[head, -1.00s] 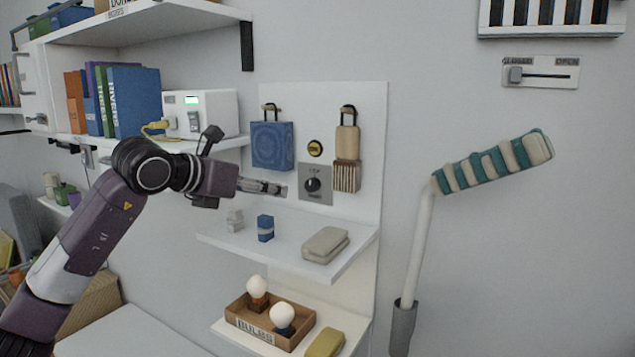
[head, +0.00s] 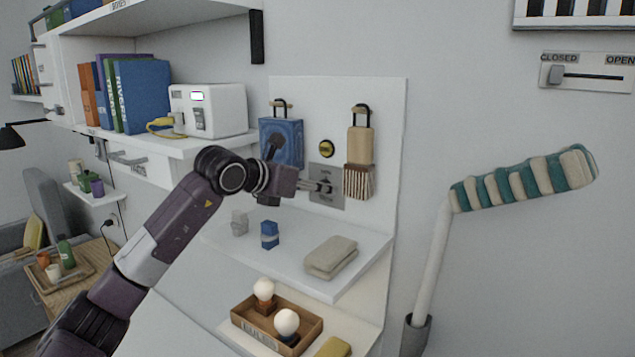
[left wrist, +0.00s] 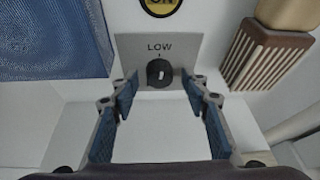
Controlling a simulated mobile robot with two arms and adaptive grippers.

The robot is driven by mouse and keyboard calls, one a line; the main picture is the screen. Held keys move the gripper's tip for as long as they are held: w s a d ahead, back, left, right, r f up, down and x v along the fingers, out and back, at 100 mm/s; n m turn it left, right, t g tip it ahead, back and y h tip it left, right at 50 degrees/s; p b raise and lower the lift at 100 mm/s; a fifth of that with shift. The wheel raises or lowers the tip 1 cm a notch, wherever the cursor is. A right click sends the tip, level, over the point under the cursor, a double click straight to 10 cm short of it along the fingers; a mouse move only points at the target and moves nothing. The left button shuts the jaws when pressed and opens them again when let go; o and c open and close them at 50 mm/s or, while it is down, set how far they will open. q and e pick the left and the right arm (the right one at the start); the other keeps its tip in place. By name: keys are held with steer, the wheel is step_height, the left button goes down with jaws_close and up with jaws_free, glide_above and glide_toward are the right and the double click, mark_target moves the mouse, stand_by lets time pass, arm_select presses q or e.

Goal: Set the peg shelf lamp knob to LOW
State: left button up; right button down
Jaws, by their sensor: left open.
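The lamp knob (left wrist: 159,73) is a small black dial with a short white mark, on a grey plate (left wrist: 200,47) marked LOW above it. The mark looks roughly upright; its exact aim is hard to tell. My left gripper (left wrist: 160,82) is open, its blue-padded fingers on either side of the knob, without clear contact. In the head view my left gripper (head: 322,187) is in front of the plate (head: 334,174) and covers much of the knob. My right gripper is not in view.
A blue bag (head: 290,140) hangs left of the plate and a brush (head: 359,180) hangs right of it. A round yellow-black badge (head: 326,148) is above. A shelf below holds a blue box (head: 269,235) and a folded cloth (head: 331,256).

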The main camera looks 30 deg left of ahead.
arm_select(q)
steer(key=shift+w+d+f, duration=0.1)
steer(key=shift+w+f, duration=0.05)
steer(key=shift+w, duration=0.15)
steer(key=shift+s, duration=0.15)
steer(key=c, duration=1.1)
steer(key=shift+f+n+h+b, duration=0.1)
steer(key=shift+n+h+b, duration=0.3)
steer(key=shift+b, duration=0.15)
steer(key=shift+c, duration=0.2)
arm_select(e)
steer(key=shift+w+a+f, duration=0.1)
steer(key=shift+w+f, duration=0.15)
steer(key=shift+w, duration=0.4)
arm_select(q)
steer(key=o, duration=1.1)
steer(key=shift+o, duration=0.2)
steer(key=shift+r, duration=0.2)
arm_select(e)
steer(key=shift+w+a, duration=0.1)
